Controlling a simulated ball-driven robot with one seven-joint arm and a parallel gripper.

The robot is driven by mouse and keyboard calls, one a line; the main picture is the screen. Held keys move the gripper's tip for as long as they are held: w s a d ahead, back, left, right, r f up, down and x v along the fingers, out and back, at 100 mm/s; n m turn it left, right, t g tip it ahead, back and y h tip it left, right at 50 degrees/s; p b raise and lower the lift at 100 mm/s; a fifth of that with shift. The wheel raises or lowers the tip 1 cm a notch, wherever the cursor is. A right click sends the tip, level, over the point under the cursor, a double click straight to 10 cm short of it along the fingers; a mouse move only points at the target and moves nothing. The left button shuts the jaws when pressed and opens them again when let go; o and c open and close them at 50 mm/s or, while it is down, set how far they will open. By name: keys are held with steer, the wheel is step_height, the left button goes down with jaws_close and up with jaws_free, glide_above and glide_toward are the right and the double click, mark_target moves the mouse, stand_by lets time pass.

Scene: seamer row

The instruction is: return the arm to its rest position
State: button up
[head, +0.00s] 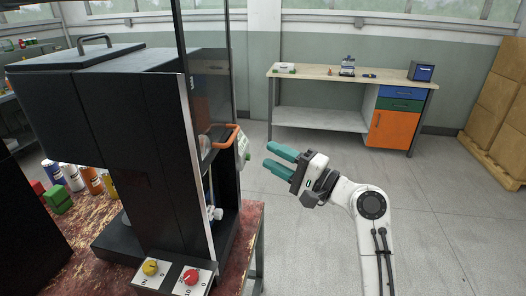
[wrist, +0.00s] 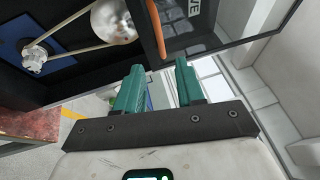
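My gripper (head: 269,156) has two teal fingers and hangs in the air at the middle of the head view, in front of the open side of the black machine (head: 135,150). In the wrist view my gripper (wrist: 159,68) shows its fingers apart with nothing between them. My white arm reaches in from the lower right, bent at the elbow. The orange handle (head: 226,135) on the machine's clear door is left of the fingertips, apart from them in the head view. The same orange handle (wrist: 157,22) shows above the fingers in the wrist view.
The machine stands on a worn red table (head: 252,222) with several cans (head: 73,177) and red and yellow knobs (head: 190,277). A workbench (head: 325,74) with drawers stands at the back. Boxes on a pallet (head: 497,110) are far right. The floor right of my arm is clear.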

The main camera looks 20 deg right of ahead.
steer(key=s+a+f+n+g+h, duration=0.1)
steer(key=s+f+n+g+h, duration=0.15)
steer(key=s+f, duration=0.5)
steer(key=s+a+f+n+g+h, duration=0.15)
steer(key=s+f+g, duration=0.25)
steer(key=f, duration=0.6)
steer(key=s+a+f+n+g+h, duration=0.1)
steer(key=s+f+n+g, duration=0.3)
steer(key=f, duration=0.5)
steer(key=s+d+f+n+g+h, duration=0.2)
steer(key=s+f, duration=0.1)
steer(key=s, duration=0.8)
steer(key=s+d+f+n+g+h, duration=0.2)
steer(key=s+d+f+g+h, duration=0.1)
steer(key=s, duration=0.8)
steer(key=shift+s+f+g+h, duration=0.3)
steer(key=shift+s+f+g, duration=0.1)
steer(key=shift+f, duration=0.15)
